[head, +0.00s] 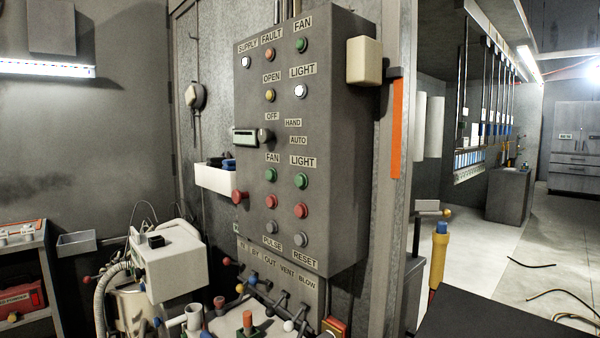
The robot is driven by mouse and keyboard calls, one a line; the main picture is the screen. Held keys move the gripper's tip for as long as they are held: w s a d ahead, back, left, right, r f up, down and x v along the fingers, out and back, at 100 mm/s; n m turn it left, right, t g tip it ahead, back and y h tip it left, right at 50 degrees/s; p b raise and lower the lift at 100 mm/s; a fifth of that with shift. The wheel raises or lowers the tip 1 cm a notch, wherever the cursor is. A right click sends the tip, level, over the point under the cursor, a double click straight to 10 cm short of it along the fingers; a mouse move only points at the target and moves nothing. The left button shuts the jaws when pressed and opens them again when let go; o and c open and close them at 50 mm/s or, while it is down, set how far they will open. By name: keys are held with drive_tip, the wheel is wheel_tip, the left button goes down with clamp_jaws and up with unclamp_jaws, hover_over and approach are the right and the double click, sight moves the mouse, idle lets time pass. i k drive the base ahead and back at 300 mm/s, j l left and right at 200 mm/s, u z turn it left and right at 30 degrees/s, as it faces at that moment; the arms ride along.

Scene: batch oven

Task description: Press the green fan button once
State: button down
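A grey control panel (340,130) stands upright in the middle of the head view. The green fan button (271,175) is on its lower left part, under a label reading FAN. A second green button (301,181) is to its right, under a LIGHT label. A red button (271,201) is directly below the fan button. A green round lamp or button (301,45) under another FAN label is near the panel's top. I cannot tell whether any button is pressed in. My gripper is not in view, and nothing covers the fan button.
A red mushroom-shaped knob (240,197) sticks out at the panel's left edge. A handle or switch (250,136) protrudes above the fan button. Several valves with coloured knobs (248,318) are below the panel. A white boxy device (172,266) is at the lower left.

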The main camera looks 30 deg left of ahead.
sight(271, 174)
drive_tip(key=j+z, duration=0.1)
drive_tip(key=j, duration=0.6)
drive_tip(key=j+z, duration=0.1)
drive_tip(key=j, duration=0.6)
drive_tip(key=k+j, duration=0.1)
drive_tip(key=j, duration=0.6)
drive_tip(key=j+z, duration=0.15)
drive_tip(key=j, duration=0.55)
drive_tip(key=k+j+z, duration=0.1)
drive_tip(key=j, duration=0.55)
drive_tip(key=k, duration=0.05)
